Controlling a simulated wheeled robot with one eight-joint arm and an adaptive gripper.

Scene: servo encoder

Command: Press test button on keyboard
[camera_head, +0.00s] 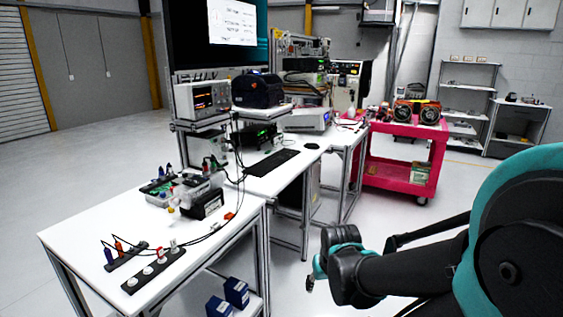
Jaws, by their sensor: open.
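The black keyboard (272,162) lies flat on the white workbench in the middle of the picture, below and right of the small black instrument. It is too small in view to make out a test button or any single key. My arm comes in from the right. Its end, with what shows of my gripper (312,275), is low in front of the benches, over the floor, and well apart from the keyboard. The fingers are small and partly hidden behind my wrist; nothing is seen held in them.
The near white table (88,238) carries a black socket strip (153,269), cables and small devices. An oscilloscope (202,99) and a large screen (217,30) stand behind. A red cart (388,172) is at back right. The floor between my arm and the benches is clear.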

